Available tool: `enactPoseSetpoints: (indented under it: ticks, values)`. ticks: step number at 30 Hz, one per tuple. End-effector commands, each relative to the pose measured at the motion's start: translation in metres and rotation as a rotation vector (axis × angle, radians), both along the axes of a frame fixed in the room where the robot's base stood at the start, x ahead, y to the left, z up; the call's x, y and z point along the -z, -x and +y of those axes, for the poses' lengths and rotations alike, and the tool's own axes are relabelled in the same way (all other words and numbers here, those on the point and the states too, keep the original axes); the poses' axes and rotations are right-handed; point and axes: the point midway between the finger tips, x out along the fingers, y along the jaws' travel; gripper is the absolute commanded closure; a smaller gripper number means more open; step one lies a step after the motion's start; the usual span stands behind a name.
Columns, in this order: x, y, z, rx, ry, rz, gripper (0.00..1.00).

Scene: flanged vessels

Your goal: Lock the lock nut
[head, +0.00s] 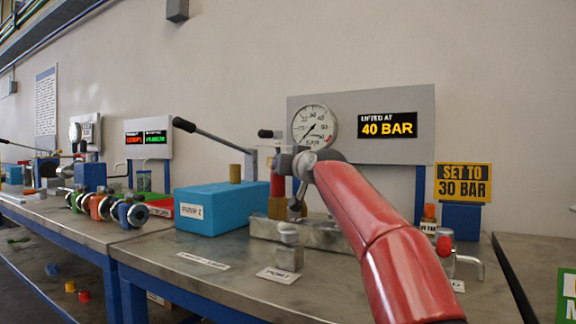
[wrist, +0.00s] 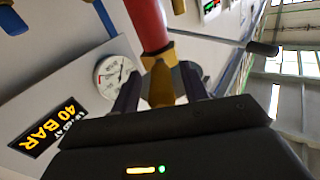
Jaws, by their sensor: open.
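In the wrist view, a brass fitting (wrist: 160,62) with a collar and a narrower tapering part sits at the end of a red cylinder (wrist: 148,25). The collar may be the lock nut; I cannot tell for sure. My gripper (wrist: 160,74) is open, with one dark finger on each side of the brass part. Contact between fingers and brass cannot be made out. In the head view, the red cylinder (head: 277,185) stands upright on a brass block (head: 278,207), just left of my wrist. My arm hides part of this area, and the fingers are hard to make out there.
A gauge (head: 315,127) and a "40 BAR" display (head: 388,125) are on the panel behind. A blue pump box (head: 222,208) with a black-gripped lever (head: 212,134) stands left. A "SET TO 30 BAR" sign (head: 463,182) stands right. The bench front (head: 225,275) is fairly clear.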

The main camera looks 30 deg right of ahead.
Motion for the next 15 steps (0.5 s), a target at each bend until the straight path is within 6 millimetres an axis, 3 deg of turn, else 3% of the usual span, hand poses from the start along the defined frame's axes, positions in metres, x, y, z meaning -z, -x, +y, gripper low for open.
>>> enactPoseSetpoints:
  ticks: [5, 15]
  values:
    - [0.002, 0.010, -0.001, 0.004, 0.001, -0.003, 0.55]
    - [0.005, 0.063, 0.004, 0.005, 0.001, -0.001, 0.55]
